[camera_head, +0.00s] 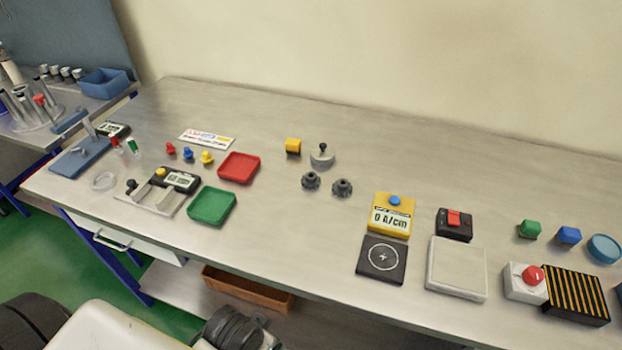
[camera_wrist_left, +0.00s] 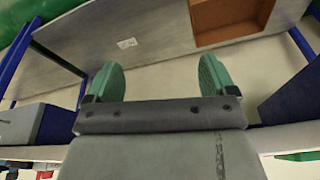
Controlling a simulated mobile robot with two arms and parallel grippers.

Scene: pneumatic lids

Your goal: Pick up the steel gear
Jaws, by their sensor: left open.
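Two dark grey gears stand side by side on the steel table in the head view, a left gear (camera_head: 311,181) and a right gear (camera_head: 342,188). They look nearly alike, and I cannot tell which one is steel. My left gripper (camera_wrist_left: 158,80) shows in its wrist view with two green-padded fingers wide apart and nothing between them. It faces the low shelf under the table, away from the gears. Neither gripper's fingers show in the head view, and my right gripper is not seen.
Behind the gears stand a yellow cube (camera_head: 293,146) and a grey half-round piece with a knob (camera_head: 322,155). A red tray (camera_head: 238,167) and a green tray (camera_head: 212,206) lie to the left. A yellow meter (camera_head: 391,214) stands right. An orange-brown box (camera_wrist_left: 228,20) sits on the shelf.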

